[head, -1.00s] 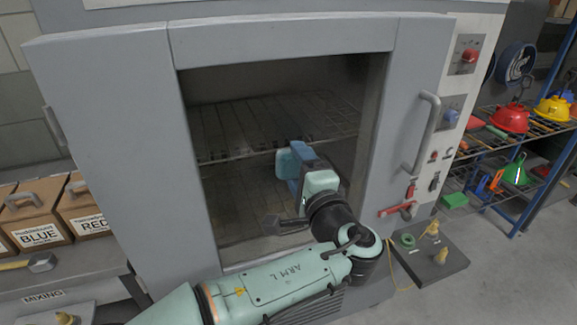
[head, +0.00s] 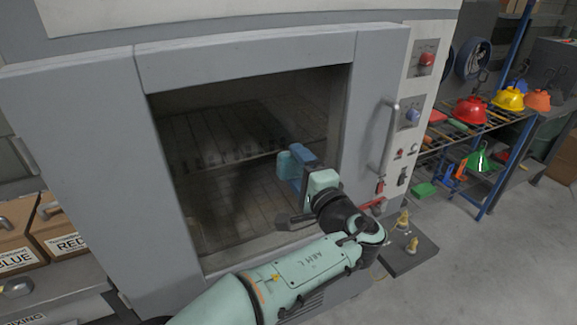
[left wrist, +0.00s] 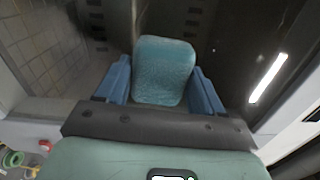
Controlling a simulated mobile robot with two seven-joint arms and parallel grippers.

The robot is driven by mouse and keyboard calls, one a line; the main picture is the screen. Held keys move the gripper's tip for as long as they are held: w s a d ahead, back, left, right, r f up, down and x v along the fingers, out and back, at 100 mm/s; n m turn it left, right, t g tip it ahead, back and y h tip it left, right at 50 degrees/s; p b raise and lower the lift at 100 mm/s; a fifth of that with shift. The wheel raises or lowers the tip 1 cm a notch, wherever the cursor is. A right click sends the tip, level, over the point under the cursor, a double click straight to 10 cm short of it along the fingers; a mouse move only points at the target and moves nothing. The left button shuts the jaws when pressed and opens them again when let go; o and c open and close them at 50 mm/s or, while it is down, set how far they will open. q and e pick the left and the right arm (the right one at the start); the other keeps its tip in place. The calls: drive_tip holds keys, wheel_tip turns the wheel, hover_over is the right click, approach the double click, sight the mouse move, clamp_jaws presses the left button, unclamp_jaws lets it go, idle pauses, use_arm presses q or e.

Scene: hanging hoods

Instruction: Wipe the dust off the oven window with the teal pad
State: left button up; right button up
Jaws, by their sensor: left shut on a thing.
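The oven window (head: 230,165) is a dark glass pane in a grey oven door; wire racks show behind it, and a darker smudged patch lies left of my gripper. My left gripper (head: 290,168) is in front of the right half of the pane, shut on the teal pad (head: 284,165). In the left wrist view the pad (left wrist: 164,70) sits between the two blue fingers, its far face toward the glass. I cannot tell whether the pad touches the glass. My right gripper is out of view.
The door handle (head: 385,140) stands out at the right, beside a control panel (head: 412,110). A low dark platform (head: 408,256) with yellow fittings is on the floor. Shelves with coloured hoods (head: 472,110) are at far right; labelled boxes (head: 62,232) at left.

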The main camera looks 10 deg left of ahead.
use_arm(q)
drive_tip(key=shift+w+d, duration=0.25)
drive_tip(key=shift+w+d+r+p, duration=0.1)
drive_tip(key=shift+w+d+p, duration=0.25)
drive_tip(key=shift+d+p, duration=0.25)
drive_tip(key=shift+w+d+r+p, duration=0.1)
drive_tip(key=shift+w+d+p, duration=0.2)
drive_tip(key=shift+d+p, duration=0.2)
drive_tip(key=shift+w+d+f+p, duration=0.2)
drive_tip(key=shift+w+d+p, duration=0.05)
drive_tip(key=shift+d+p, duration=0.15)
drive_tip(key=b+v, duration=0.2)
drive_tip(key=v, duration=0.4)
drive_tip(key=shift+d, duration=0.1)
